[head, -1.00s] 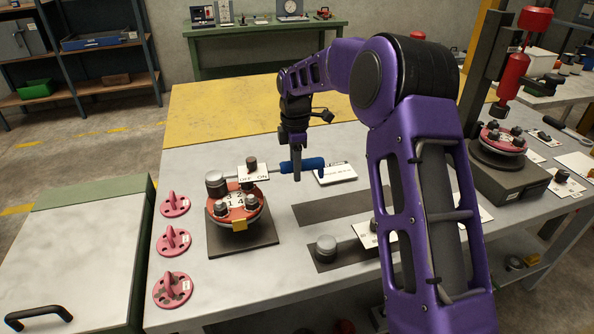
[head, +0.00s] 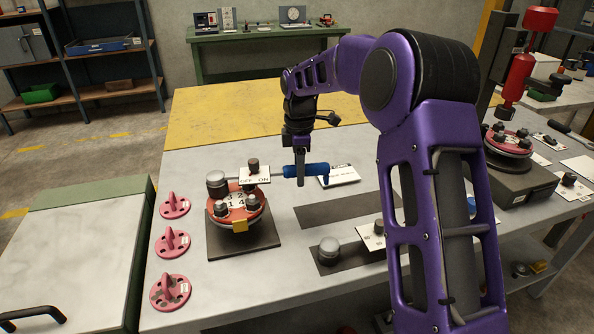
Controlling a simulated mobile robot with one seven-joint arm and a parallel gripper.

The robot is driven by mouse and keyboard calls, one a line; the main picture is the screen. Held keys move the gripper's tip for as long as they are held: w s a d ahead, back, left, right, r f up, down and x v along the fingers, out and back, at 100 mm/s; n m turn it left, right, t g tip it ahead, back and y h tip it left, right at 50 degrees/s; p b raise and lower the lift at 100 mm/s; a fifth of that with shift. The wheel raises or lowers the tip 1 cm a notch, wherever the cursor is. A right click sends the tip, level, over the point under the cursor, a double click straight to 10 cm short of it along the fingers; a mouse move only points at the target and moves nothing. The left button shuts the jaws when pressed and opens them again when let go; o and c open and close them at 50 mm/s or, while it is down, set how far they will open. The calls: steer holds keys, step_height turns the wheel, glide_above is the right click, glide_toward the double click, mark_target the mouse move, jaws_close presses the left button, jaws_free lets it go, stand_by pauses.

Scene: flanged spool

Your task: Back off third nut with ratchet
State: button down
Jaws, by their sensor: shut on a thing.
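The flanged spool (head: 236,226) stands on a dark square plate (head: 262,247) on the bench. Its orange-red upper flange carries several grey nuts and a white label with numbers, of which 1, 2 and 4 can be made out. My gripper (head: 300,182) is shut on the blue handle.
Several pink brackets (head: 173,241) stand left of the spool. A white card (head: 340,175) lies beyond the handle. Another red flange (head: 508,142) sits under a red press at right.

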steer(key=s+m+b, duration=0.1)
steer(key=s, duration=0.1)
steer(key=s+m+b, duration=0.1)
steer(key=s, duration=0.1)
steer(key=shift+s+r+m, duration=0.1)
steer(key=shift+s+m, duration=0.05)
steer(key=shift+m, duration=0.15)
steer(key=s+m, duration=0.1)
steer(key=s, duration=0.1)
steer(key=s+a+m+b, duration=0.1)
steer(key=s, duration=0.1)
stand_by(0.3)
steer(key=shift+s+b, duration=0.15)
steer(key=shift+b, duration=0.15)
steer(key=s+m, duration=0.1)
steer(key=s+a+m, duration=0.1)
steer(key=s+b, duration=0.1)
steer(key=shift+s+a+m, duration=0.35)
steer(key=shift+m, duration=0.05)
